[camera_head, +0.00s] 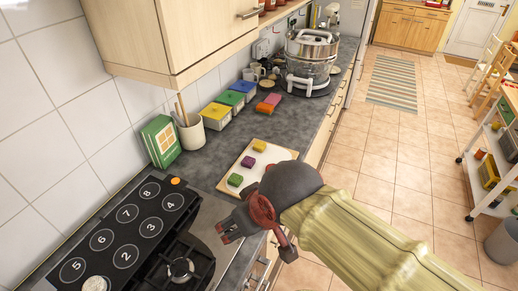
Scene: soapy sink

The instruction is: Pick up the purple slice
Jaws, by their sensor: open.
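The purple slice (248,161) is a small block lying on a light board (276,155) on the dark counter. A yellow slice (259,146) lies behind it and a green slice (235,179) in front of it, each a little apart from it. My gripper (258,242) is open, with nothing seen between its fingers. It is in front of the board, near the counter's front edge beside the stove, clear of the purple slice. My wrist hides the board's near right part.
A green box (160,141), a utensil crock (191,133), colored containers (217,115) and a large pot (309,62) stand along the counter. Cabinets (180,30) overhang it.

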